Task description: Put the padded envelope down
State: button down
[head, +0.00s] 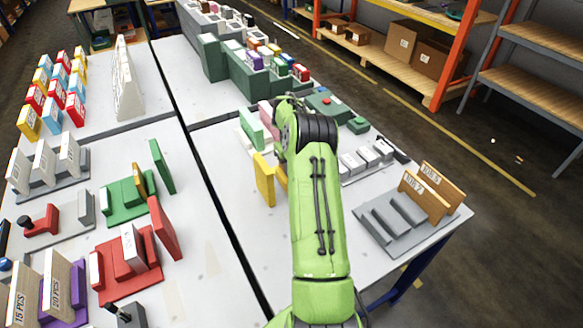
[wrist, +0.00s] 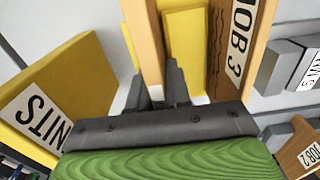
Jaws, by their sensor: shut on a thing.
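My gripper (wrist: 158,88) shows at the middle of the wrist view, its dark fingers closed on the lower end of a flat tan-orange piece (wrist: 145,40), which I take to be the padded envelope. The piece stands on edge beside a yellow part (wrist: 186,48) and a tan board marked JOB 3 (wrist: 238,40). I cannot tell whether it touches them. In the head view my green arm hides the gripper and most of this spot. Only an orange edge (head: 281,181) shows left of the arm, and I cannot tell which piece it belongs to.
A yellow panel marked UNITS (wrist: 70,85) stands close left of my gripper; a yellow panel also shows in the head view (head: 264,180). A grey stepped stand (head: 390,228) with JOB boards (head: 430,190) is to the right. Bare white table (head: 215,165) lies left of the arm.

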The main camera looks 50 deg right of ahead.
jog(key=c, duration=1.1)
grip_release()
jog(key=shift+f, duration=0.1)
notch_tip(320, 180, up, 12)
jog(key=p, duration=0.2)
jog(key=shift+p, duration=0.4)
jog(key=s+a+r+n+t+h, duration=0.1)
jog(key=s+a+r+n, duration=0.1)
jog(key=a+r+n, duration=0.75)
jog(key=s+a+r+n+t+h, duration=0.1)
jog(key=s+a+r+n, duration=0.2)
jog(key=a+r+n, duration=0.65)
jog(key=s+a+f+n+t, duration=0.1)
jog(key=s+a+n, duration=0.4)
jog(key=s+n, duration=0.1)
jog(key=s+a+f+n+t+y, duration=0.1)
jog(key=s+a+f+n, duration=0.1)
jog(key=s+a+n, duration=0.3)
jog(key=s+a+f+n+t+y, duration=0.1)
jog(key=s+a+n, duration=0.5)
jog(key=n, duration=0.3)
jog(key=shift+s+f+n+t, duration=0.3)
jog(key=shift+s+f, duration=0.05)
jog(key=shift+s, duration=0.2)
